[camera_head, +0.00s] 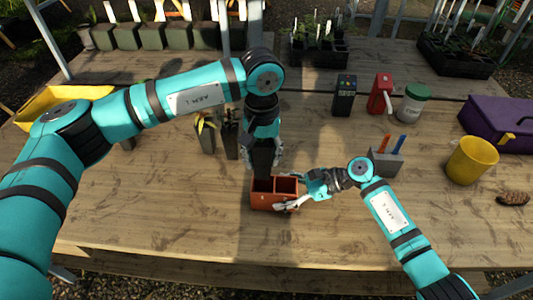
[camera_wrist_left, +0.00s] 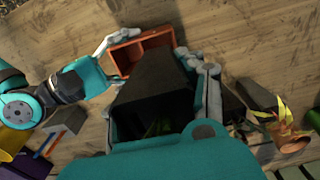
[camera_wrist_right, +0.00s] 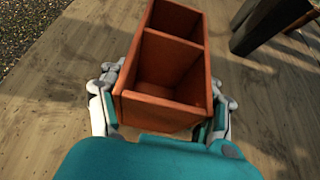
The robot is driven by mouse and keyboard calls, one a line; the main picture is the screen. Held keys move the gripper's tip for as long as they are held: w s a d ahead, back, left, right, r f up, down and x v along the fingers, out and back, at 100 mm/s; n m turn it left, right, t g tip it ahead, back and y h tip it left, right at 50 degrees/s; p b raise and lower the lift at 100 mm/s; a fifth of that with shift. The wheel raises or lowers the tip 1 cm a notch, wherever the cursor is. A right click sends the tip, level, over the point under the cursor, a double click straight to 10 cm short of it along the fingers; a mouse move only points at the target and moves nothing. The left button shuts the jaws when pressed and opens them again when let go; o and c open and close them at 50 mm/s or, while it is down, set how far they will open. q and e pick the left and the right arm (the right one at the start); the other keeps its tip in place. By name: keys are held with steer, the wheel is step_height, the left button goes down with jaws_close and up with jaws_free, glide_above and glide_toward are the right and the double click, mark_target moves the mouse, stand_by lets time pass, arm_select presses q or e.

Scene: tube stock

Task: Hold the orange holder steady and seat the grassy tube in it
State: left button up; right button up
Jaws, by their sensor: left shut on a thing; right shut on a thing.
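The orange holder (camera_head: 259,205) stands on the table with two compartments; both look empty in the right wrist view (camera_wrist_right: 163,113). My right gripper (camera_head: 291,203) is shut on its right end, with one finger on each side. My left gripper (camera_head: 264,155) is shut on a dark, square, tapered tube (camera_head: 264,163). The left wrist view shows this tube (camera_wrist_left: 155,85) with a little green inside its mouth. The tube's lower end is near the holder's left compartment in the head view.
Two other dark tubes stand left of my left gripper, one with yellowish leaves (camera_head: 206,122). A grey block (camera_head: 386,165) with an orange and a blue stick stands right of the holder. A yellow cup (camera_head: 470,162) stands farther right. The table front is clear.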

arm_select(q)
steer(key=shift+f, duration=1.15)
arm_select(e)
steer(key=shift+f, duration=0.1)
arm_select(q)
steer(key=shift+f, duration=0.3)
